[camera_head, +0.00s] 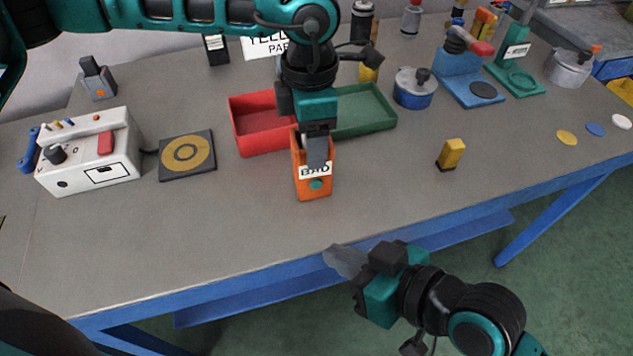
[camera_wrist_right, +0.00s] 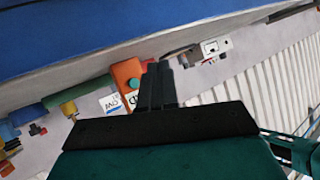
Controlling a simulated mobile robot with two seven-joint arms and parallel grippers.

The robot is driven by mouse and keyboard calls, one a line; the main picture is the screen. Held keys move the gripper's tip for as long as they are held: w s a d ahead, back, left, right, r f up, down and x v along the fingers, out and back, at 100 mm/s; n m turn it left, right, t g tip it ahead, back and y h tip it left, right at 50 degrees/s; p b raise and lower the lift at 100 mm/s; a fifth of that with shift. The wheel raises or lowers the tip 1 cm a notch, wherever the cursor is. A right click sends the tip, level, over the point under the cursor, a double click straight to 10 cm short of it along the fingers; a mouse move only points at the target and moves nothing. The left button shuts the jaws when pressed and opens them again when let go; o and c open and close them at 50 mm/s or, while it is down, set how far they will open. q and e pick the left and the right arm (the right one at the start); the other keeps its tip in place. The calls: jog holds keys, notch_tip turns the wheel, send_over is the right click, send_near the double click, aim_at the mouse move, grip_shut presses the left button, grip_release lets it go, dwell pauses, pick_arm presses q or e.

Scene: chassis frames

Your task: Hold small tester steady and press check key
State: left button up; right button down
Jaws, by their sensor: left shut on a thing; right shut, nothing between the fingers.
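The small tester is an orange box (camera_head: 313,188) with a white "BAD" label and a round teal key (camera_head: 316,184) on its near face. It stands on the grey table in front of the red and green trays. My left gripper (camera_head: 317,158) comes down from above and is shut on its upper part, partly hiding the label. My right gripper (camera_head: 338,258) is shut and empty, off the table's front edge, below and right of the tester and apart from it. In the right wrist view the tester (camera_wrist_right: 124,70) shows just left of my shut fingers (camera_wrist_right: 158,82).
A red tray (camera_head: 238,128) and a green tray (camera_head: 385,122) lie behind the tester. A white instrument box (camera_head: 120,150) and a dark pad with a yellow ring (camera_head: 170,172) are left. A yellow block (camera_head: 453,152) stands right. The table front between tester and edge is clear.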

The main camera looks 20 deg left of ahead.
aim_at(316, 184)
jog(key=shift+w+a, duration=0.7)
jog(key=shift+w, duration=0.6)
jog(key=shift+w+a, duration=0.7)
jog(key=shift+w, duration=0.55)
jog(key=shift+w+a, duration=0.7)
jog(key=shift+w, duration=0.6)
jog(key=shift+w, duration=0.1)
jog(key=shift+w+a, duration=0.2)
jog(key=shift+w, duration=0.1)
jog(key=shift+w+a, duration=0.25)
jog(key=shift+w, duration=0.15)
jog(key=shift+s+d, duration=0.45)
jog(key=shift+s, duration=0.35)
